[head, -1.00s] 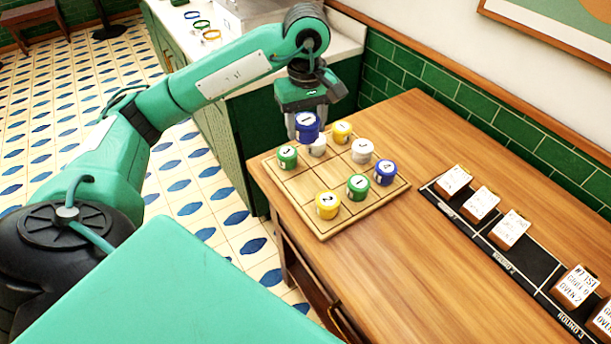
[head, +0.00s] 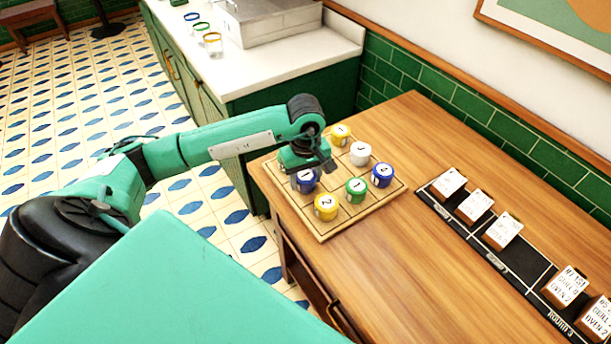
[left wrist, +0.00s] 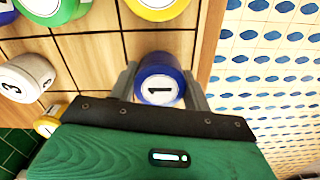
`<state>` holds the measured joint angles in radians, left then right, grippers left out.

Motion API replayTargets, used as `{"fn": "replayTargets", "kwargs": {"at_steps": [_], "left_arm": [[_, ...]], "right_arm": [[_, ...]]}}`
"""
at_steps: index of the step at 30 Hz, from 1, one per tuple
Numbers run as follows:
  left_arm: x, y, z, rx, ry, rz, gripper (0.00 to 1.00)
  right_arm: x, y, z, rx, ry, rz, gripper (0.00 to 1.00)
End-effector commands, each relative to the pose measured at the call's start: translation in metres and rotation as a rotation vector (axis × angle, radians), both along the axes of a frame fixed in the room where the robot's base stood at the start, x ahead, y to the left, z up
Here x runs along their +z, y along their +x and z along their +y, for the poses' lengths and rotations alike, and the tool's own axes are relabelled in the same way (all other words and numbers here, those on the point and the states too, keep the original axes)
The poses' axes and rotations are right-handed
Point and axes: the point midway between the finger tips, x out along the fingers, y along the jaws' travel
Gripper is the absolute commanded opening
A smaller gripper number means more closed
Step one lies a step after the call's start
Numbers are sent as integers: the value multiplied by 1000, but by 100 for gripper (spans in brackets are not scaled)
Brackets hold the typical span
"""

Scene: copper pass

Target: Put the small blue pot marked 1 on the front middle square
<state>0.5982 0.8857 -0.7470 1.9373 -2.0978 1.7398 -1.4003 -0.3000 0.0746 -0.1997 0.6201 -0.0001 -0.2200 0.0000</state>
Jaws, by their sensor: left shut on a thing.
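The small blue pot (head: 307,183) marked 1 is between the fingers of my left gripper (head: 303,177), which is shut on it. In the left wrist view the pot (left wrist: 160,80) is upright, with a finger on each side. It is over the front middle square of the wooden board (head: 322,235), beside the yellow pot marked 2 (head: 326,207). I cannot tell whether its base touches the board. My right gripper is not in view.
A green pot (head: 356,190), a blue pot (head: 382,175), a white pot (head: 360,154) and a yellow pot (head: 341,135) stand on other squares. A black strip with cards (head: 520,266) lies to the right. Bare tabletop (head: 400,250) separates it from the board.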

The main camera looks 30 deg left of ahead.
Motion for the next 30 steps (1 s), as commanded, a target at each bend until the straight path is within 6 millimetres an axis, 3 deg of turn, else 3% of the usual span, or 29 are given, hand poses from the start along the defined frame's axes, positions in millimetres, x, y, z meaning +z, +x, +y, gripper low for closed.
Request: {"fn": "replayTargets", "kwargs": {"at_steps": [13,14,16,29,30], "left_arm": [[-11,0,0,0,0,-2,23],[-9,0,0,0,0,-1,55],[-9,0,0,0,0,-1,68],[-3,0,0,0,-1,-1,71],[-1,1,0,0,1,-4,71]], "right_arm": [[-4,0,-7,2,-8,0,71],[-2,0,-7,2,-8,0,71],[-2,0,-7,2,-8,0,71],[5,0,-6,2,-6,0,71],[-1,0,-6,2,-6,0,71]]}}
